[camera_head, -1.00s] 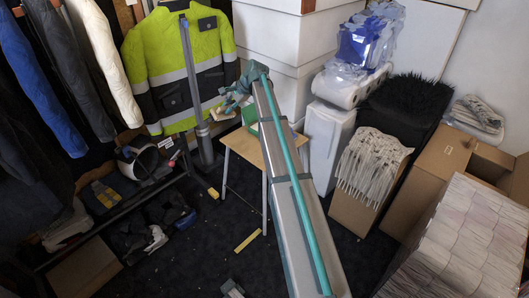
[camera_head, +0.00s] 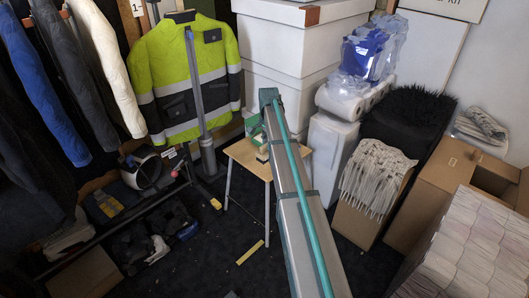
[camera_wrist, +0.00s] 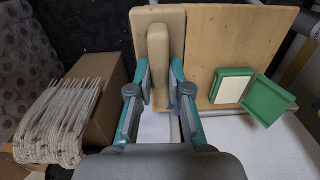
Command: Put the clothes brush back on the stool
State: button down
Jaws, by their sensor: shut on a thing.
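The clothes brush (camera_wrist: 158,45) is a beige block with a narrower raised part, gripped between the two teal fingers of my gripper (camera_wrist: 160,76) in the wrist view. In the head view a small pale piece of it shows (camera_head: 262,154) over the stool, beside my arm. The stool (camera_wrist: 226,40) has a light wooden top and pale legs; its top also shows in the head view (camera_head: 242,153). In the wrist view the brush overlaps the left edge of the stool top. I cannot tell whether it touches.
A green case with a pale pad (camera_wrist: 231,87) and its open green lid (camera_wrist: 267,100) are at the stool's other side. A cardboard box with white mop strands (camera_head: 371,180) stands right of the stool. White boxes (camera_head: 285,85) stand behind. A yellow block (camera_head: 250,252) lies on the dark floor.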

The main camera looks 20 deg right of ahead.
jog(key=w+d+f, duration=0.1)
jog(key=w+f, duration=0.5)
jog(key=f, duration=0.1)
jog(key=w+d+f, duration=0.1)
jog(key=w+f, duration=0.2)
jog(key=shift+w+d+f, duration=0.1)
jog(key=shift+d+f, duration=0.15)
jog(key=shift+d, duration=0.05)
jog(key=shift+f, duration=0.25)
jog(key=shift+f, duration=0.4)
jog(key=c, duration=1.1)
grip_release()
